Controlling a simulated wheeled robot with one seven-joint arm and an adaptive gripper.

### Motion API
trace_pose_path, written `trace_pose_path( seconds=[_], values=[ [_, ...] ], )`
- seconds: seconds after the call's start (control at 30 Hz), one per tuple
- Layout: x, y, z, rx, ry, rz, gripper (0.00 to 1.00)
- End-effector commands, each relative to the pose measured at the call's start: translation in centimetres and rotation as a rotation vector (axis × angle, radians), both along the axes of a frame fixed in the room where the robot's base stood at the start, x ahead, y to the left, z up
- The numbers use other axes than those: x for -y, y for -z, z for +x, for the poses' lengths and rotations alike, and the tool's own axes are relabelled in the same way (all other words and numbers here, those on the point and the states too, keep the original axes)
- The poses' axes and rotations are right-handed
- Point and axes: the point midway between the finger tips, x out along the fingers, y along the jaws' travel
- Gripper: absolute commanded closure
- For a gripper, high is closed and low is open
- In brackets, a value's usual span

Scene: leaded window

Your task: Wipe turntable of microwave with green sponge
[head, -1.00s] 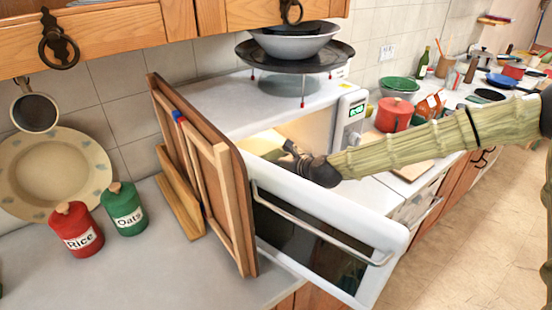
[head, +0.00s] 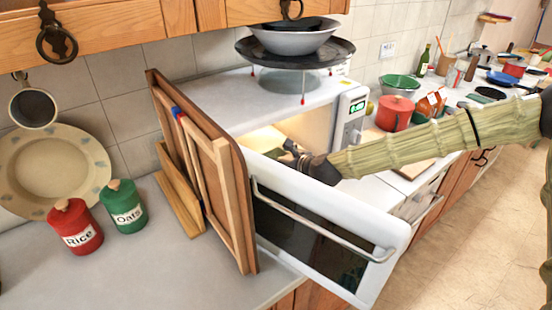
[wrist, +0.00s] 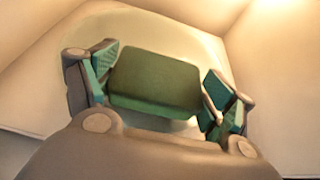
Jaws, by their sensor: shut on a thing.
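The white microwave (head: 240,105) stands on the counter with its door (head: 335,235) swung open and its inside lit. My arm reaches over the door, and my gripper (head: 290,150) is inside the cavity. In the wrist view my gripper (wrist: 160,95) is shut on the green sponge (wrist: 157,76), with a finger on each side of it. The pale round turntable (wrist: 200,55) lies under and behind the sponge. I cannot tell whether the sponge touches it.
A stand with a dark tray (head: 295,52) and bowls (head: 293,38) sits on the microwave. Wooden boards (head: 215,170) stand close to its left. Red and green canisters (head: 124,206) are farther left. A red pot (head: 394,113) stands right of it. The cavity walls are close around my gripper.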

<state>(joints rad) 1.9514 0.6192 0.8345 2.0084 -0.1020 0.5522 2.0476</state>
Motion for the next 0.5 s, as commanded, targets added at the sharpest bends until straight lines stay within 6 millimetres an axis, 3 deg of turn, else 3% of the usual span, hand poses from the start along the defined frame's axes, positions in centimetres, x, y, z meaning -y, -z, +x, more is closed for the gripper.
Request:
trace_pose_path(
  seconds=[0.5],
  values=[
    [0.01,0.87,0.00,0.000,0.000,0.000,0.36]
  ],
)
